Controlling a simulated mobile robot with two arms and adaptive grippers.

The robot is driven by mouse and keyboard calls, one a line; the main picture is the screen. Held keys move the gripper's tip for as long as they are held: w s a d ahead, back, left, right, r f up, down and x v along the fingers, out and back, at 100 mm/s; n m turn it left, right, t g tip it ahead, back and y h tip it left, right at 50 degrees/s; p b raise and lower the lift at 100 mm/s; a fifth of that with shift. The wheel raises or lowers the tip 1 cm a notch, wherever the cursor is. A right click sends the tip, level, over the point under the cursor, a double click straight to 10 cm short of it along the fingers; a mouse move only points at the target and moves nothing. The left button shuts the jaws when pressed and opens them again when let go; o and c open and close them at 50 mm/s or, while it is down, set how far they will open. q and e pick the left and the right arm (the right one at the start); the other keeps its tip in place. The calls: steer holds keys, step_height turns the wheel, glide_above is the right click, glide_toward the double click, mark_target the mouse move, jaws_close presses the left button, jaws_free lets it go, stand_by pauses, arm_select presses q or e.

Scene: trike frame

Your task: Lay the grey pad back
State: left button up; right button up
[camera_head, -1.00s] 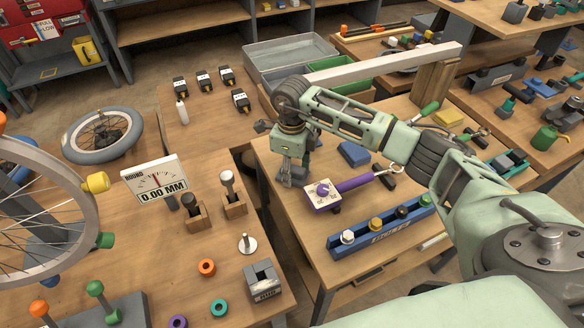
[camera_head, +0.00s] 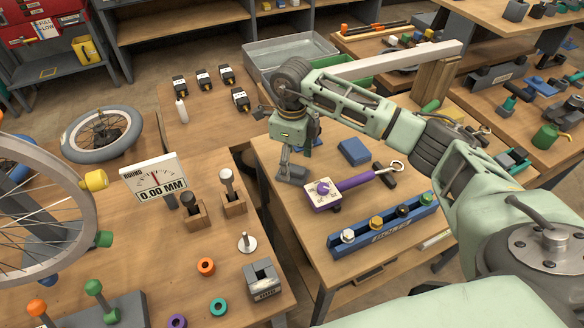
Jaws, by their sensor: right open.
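My right gripper (camera_head: 294,160) hangs pointing down over the left rear part of the right-hand workbench (camera_head: 290,225). It is open. A small grey flat piece (camera_head: 292,175) shows at its lower end, close to the bench top. I cannot tell for sure whether this is the grey pad or one of my fingertips, nor whether it touches the gripper. A blue block (camera_head: 354,152) lies to the right, apart from the gripper. Something blue is partly hidden behind the gripper. My left gripper is not in view.
A purple-handled tool with a white dial (camera_head: 323,193) lies right of the gripper. A blue rack (camera_head: 382,232) with several knobs stands at the front. The left bench holds a gauge display (camera_head: 155,178), two wooden holders and a spoked wheel (camera_head: 45,215). A gap separates the benches.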

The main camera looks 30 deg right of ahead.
mark_target(292, 167)
step_height(292, 167, up, 9)
steer(key=b, duration=0.1)
steer(key=shift+f, duration=0.15)
stand_by(0.4)
